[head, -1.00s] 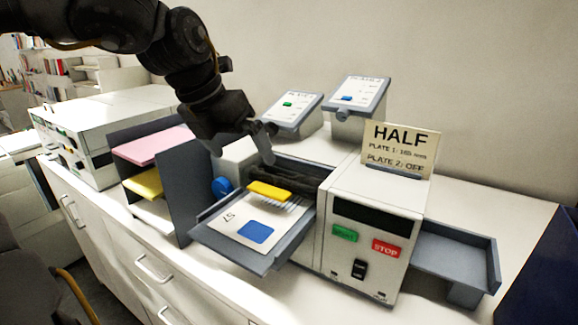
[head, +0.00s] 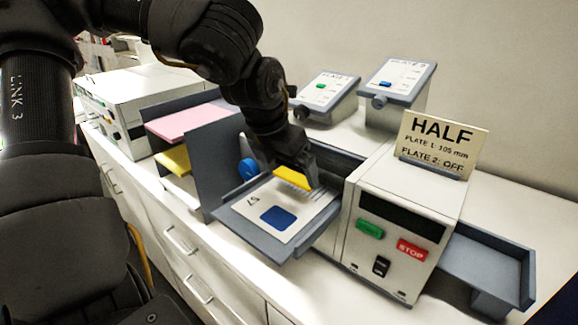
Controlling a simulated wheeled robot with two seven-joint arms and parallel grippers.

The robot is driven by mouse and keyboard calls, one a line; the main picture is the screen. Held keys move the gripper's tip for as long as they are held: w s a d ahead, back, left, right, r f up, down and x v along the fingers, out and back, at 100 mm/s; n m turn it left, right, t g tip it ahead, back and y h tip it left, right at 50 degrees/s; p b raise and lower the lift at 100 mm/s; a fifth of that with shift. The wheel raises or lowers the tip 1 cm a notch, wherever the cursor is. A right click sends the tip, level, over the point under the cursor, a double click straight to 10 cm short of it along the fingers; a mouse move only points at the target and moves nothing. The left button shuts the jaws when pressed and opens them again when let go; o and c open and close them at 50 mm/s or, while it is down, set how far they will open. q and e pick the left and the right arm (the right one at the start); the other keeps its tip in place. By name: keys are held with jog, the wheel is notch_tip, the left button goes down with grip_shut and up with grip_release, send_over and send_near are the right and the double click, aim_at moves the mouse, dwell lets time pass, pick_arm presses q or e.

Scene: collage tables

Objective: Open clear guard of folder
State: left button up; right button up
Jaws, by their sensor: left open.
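The folder (head: 376,225) is a white machine with a dark window and green and red buttons. A yellow tab (head: 292,178) lies at the inner end of its grey infeed tray (head: 268,247), beside a striped strip. I cannot make out the clear guard itself; the tab may be its handle. My left gripper (head: 308,180) is open, pointing down just behind and to the right of the tab, close to it. I cannot tell whether they touch. The gripper hides most of the dark rollers. My right gripper is not in view.
A sheet with a blue square (head: 280,218) lies in the infeed tray. A HALF sign (head: 442,142) stands on the folder, and a grey outfeed tray (head: 490,262) is at its right. A rack with pink paper (head: 186,122) stands left. Two tilted panels (head: 400,78) are behind.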

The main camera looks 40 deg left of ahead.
pick_arm(q)
jog(key=shift+w+f, duration=0.25)
jog(key=shift+f, duration=0.55)
jog(key=c, duration=1.1)
jog(key=shift+r, duration=0.15)
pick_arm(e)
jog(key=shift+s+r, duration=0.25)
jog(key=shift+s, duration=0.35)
